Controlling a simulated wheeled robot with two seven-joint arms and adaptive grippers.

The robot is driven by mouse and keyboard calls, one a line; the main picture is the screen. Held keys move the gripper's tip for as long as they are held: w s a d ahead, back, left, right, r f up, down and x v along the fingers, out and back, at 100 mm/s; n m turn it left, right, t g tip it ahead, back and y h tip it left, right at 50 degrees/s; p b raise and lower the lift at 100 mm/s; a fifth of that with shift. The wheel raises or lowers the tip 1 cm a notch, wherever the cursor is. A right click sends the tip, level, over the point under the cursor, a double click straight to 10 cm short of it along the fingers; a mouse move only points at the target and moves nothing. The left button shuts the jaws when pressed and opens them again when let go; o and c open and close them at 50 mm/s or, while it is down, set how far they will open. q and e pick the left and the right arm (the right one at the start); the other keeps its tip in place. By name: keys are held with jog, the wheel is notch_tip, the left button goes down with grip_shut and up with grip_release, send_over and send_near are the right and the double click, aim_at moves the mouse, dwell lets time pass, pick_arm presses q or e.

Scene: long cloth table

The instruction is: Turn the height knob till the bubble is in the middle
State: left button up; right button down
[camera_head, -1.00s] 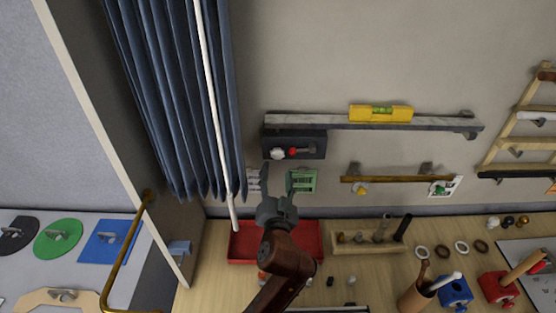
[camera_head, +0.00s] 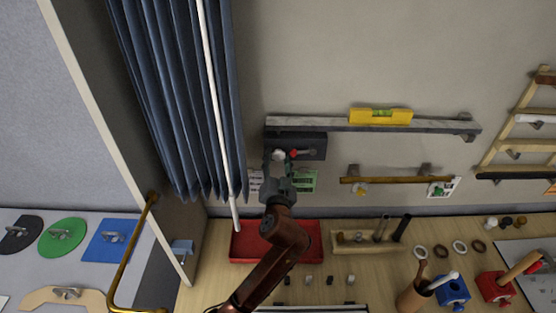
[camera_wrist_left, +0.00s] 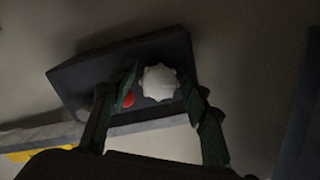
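The white lobed knob (camera_head: 278,155) sits on the front of a dark box (camera_head: 312,141) on the wall, with a red-ended lever (camera_head: 295,153) beside it. The yellow level (camera_head: 380,116) with its green vial (camera_head: 382,112) rests on a grey rail (camera_head: 330,124); the bubble is too small to place. My left gripper (camera_head: 279,160) is up at the knob, covering its lower part. In the left wrist view the knob (camera_wrist_left: 159,82) shows between the two parted fingers (camera_wrist_left: 160,92), with no clear grip on it. My right gripper is out of view.
A red tray (camera_head: 300,240) and a wooden holder (camera_head: 365,237) stand on the table below. A brass bar (camera_head: 383,180) is on the wall to the right.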

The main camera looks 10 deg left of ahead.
pick_arm(q)
jog(key=c, duration=1)
jog(key=shift+o, duration=0.2)
jog(key=m+p, duration=0.3)
jog(key=shift+r+m+p, duration=0.2)
jog(key=shift+m+p, duration=0.2)
jog(key=m+p, duration=0.2)
jog(key=m, duration=0.1)
jog(key=shift+p, duration=0.3)
jog(key=shift+m+p, duration=0.7)
jog(key=shift+m, duration=0.3)
jog(key=shift+f, duration=0.1)
jog(key=o, duration=1.2)
jog(key=shift+c, duration=0.2)
